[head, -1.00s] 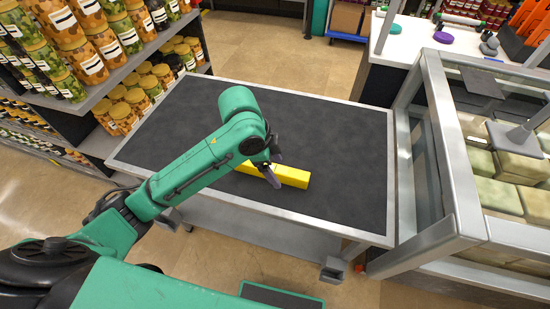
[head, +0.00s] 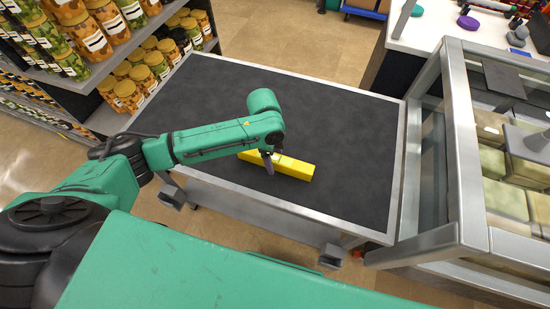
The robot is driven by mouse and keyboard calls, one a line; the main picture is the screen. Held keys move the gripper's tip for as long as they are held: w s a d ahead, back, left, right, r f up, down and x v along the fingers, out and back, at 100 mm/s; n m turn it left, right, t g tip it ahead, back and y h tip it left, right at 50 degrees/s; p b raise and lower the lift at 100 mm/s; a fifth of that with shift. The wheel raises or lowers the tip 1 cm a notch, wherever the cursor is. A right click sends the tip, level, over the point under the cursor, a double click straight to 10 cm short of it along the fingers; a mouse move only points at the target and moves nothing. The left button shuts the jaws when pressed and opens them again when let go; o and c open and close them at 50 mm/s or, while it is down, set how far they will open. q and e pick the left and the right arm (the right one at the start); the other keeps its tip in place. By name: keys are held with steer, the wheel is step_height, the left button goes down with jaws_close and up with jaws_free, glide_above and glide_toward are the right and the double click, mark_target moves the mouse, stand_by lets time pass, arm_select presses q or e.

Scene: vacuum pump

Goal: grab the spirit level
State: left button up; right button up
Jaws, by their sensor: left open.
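The spirit level is a yellow bar (head: 295,168) lying on the dark top of the table (head: 340,130), near its front edge. My left arm comes in from the left and partly covers the bar's left part. My left gripper (head: 269,165) points down at the bar, over its middle, and is open. Its fingers overlap the bar in this view; I cannot tell whether they touch it. My right gripper is not in view.
A shelf of jars (head: 150,70) stands at the left of the table. A glass-sided metal display case (head: 455,150) stands close at the right. A white counter (head: 430,30) is behind it. The rest of the tabletop is clear.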

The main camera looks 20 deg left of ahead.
arm_select(q)
steer(key=shift+s+f, duration=0.1)
steer(key=shift+f, duration=0.35)
jaws_close()
